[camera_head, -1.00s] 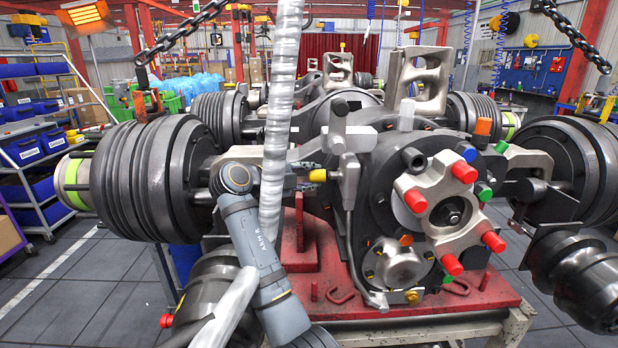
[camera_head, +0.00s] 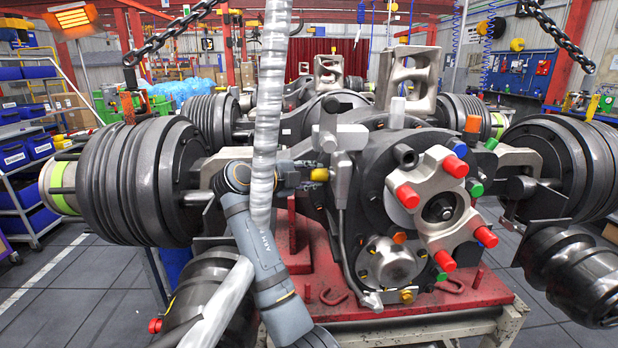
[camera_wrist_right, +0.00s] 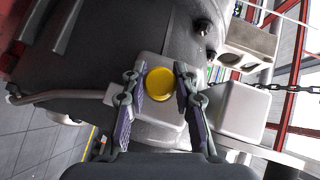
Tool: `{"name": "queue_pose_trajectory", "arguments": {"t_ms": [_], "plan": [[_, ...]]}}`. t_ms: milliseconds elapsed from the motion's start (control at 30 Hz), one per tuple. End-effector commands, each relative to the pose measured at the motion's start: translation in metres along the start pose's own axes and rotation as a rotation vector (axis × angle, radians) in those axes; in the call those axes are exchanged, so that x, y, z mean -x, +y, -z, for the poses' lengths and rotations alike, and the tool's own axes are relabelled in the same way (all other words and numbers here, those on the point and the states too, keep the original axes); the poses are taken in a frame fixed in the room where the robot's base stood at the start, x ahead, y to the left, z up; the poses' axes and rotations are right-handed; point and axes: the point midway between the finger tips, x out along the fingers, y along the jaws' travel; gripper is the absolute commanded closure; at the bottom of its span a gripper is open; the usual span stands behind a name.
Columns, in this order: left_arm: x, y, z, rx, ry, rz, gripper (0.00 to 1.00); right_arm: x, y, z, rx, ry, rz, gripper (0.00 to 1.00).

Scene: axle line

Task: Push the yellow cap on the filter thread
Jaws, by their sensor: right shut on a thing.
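The yellow cap (camera_head: 319,175) is at the tips of my right gripper (camera_head: 308,177), just left of a grey upright part on the axle housing. In the right wrist view the round yellow cap (camera_wrist_right: 160,84) lies between the two fingers of my right gripper (camera_wrist_right: 160,92), which is shut on it. Behind the cap is a pale grey block-shaped part (camera_wrist_right: 150,120). The filter thread is not visible behind the cap. I cannot tell whether the cap touches it. My left gripper is not in view.
The axle housing with red, blue and green plugs (camera_head: 440,205) stands on a red stand (camera_head: 400,300). A ribbed drum (camera_head: 135,180) is at the left. A chain (camera_head: 165,35) hangs at the upper left. Grey floor (camera_head: 90,280) is free at the lower left.

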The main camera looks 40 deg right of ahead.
Motion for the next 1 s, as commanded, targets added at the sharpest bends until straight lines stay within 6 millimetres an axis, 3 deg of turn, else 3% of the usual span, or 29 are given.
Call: {"name": "queue_pose_trajectory", "arguments": {"t_ms": [367,1000], "plan": [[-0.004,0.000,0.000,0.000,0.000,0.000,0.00,-0.004,0.000,0.004,0.000,0.000,0.000,0.97],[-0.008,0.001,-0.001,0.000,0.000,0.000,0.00,0.013,0.001,-0.013,0.000,-0.001,0.000,0.97]]}}
